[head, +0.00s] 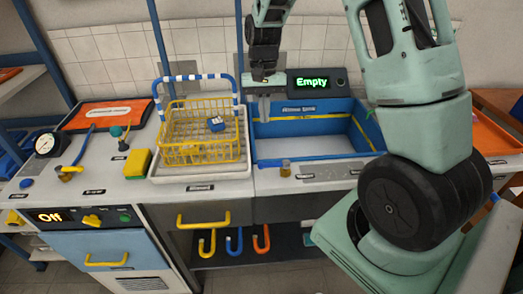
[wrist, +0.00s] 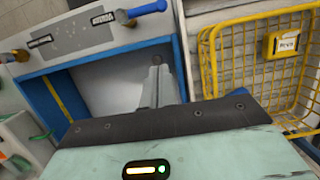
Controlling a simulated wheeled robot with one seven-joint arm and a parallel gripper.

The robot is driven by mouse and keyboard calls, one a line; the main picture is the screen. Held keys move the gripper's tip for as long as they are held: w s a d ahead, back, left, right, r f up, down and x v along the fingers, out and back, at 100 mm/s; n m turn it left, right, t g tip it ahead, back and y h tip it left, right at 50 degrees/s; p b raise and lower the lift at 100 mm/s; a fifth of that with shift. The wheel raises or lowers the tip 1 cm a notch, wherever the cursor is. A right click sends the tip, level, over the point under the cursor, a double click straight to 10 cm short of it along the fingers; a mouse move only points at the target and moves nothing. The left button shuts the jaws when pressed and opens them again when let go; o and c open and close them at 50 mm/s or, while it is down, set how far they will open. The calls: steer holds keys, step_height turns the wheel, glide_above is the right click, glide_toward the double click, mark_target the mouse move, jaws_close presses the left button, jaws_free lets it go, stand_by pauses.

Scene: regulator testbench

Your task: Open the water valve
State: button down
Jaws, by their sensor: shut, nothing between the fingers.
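My gripper (head: 264,108) hangs over the back left part of the blue sink in the head view. Its fingers are shut and empty, and they show in the wrist view (wrist: 156,90) pointing into the basin. A small brass valve (head: 285,168) stands on the counter's front strip before the sink. In the wrist view a blue lever handle (wrist: 147,8) shows there at the top. My gripper is apart from it. Another brass fitting (wrist: 18,55) is at the wrist view's left edge. The labels are too small to read, so which valve is the water valve is unclear.
The blue sink (head: 260,142) has a display (head: 315,82) reading "Empty" behind it. A yellow wire basket (head: 200,152) stands left of the sink. A gauge (head: 46,144) and a brass valve with a blue handle (head: 72,169) are at the far left. My arm hides the sink's right side.

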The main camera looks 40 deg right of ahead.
mark_target(272, 165)
steer(key=s+a+f, duration=0.1)
steer(key=f, duration=0.2)
steer(key=s+a+f+p, duration=0.1)
steer(key=f, duration=0.2)
steer(key=s+a+f+p, duration=0.1)
steer(key=s+f, duration=0.1)
steer(key=shift+s+f, duration=0.1)
steer(key=shift+f, duration=0.3)
steer(key=shift+s+a+p, duration=0.35)
steer(key=shift+s, duration=0.25)
